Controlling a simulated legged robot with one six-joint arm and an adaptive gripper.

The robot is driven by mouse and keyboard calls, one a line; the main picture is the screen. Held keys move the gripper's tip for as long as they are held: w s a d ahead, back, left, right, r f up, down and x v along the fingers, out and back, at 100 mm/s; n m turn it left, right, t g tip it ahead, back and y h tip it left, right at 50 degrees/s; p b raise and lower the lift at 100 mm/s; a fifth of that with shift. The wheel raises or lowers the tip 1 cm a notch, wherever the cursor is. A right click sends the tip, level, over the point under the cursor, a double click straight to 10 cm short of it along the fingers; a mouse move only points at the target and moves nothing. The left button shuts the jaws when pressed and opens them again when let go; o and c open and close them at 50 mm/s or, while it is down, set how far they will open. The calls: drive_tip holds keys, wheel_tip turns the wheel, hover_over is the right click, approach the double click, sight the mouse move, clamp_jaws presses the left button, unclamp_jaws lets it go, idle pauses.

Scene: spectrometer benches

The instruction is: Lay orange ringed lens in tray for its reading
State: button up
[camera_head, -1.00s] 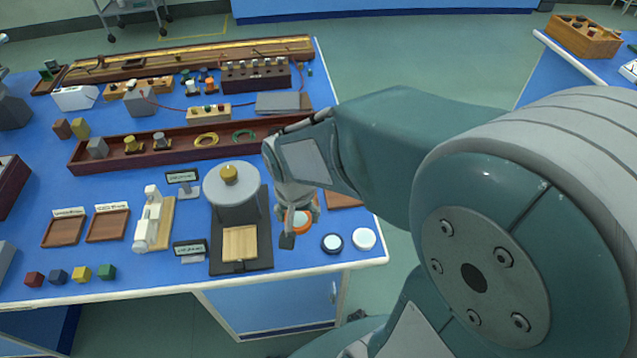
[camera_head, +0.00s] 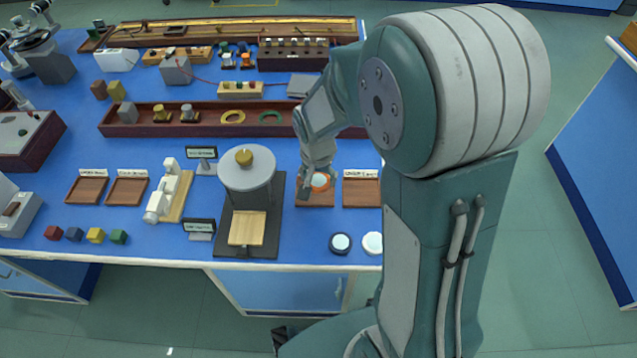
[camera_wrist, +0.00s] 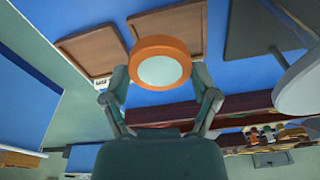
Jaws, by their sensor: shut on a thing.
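The orange ringed lens (camera_head: 320,181) has a pale glass centre. My gripper (camera_head: 311,183) is shut on it, and in the wrist view the lens (camera_wrist: 160,63) sits between the fingertips (camera_wrist: 160,80). In the head view it appears over a brown wooden tray (camera_head: 316,202); I cannot tell whether it touches the tray. A second brown tray (camera_head: 361,193), with a label card behind it, lies just to the right. The wrist view shows both trays (camera_wrist: 188,24) beyond the lens.
A black-ringed lens (camera_head: 340,243) and a white-ringed lens (camera_head: 372,243) lie near the front edge. A stand with a round grey top (camera_head: 246,172) is close on the left. A long dark red rack (camera_head: 205,129) runs behind. Small coloured cubes (camera_head: 95,235) sit at the front left.

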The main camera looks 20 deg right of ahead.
sight(314, 178)
drive_tip(key=w+f, duration=0.2)
drive_tip(key=f, duration=0.1)
drive_tip(key=shift+w+a+f, duration=0.15)
drive_tip(key=shift+w+f, duration=0.1)
drive_tip(key=shift+w, duration=0.15)
drive_tip(key=shift+w+a+f, duration=0.2)
drive_tip(key=shift+w+f, duration=0.05)
drive_tip(key=shift+f, duration=0.1)
drive_tip(key=f, duration=0.1)
drive_tip(key=d+f, duration=0.1)
drive_tip(key=f, duration=0.1)
drive_tip(key=shift+w+d+f, duration=0.15)
drive_tip(key=o, duration=1.1)
drive_tip(key=shift+a+f, duration=0.1)
drive_tip(key=shift+a, duration=0.25)
drive_tip(key=shift+d, duration=0.2)
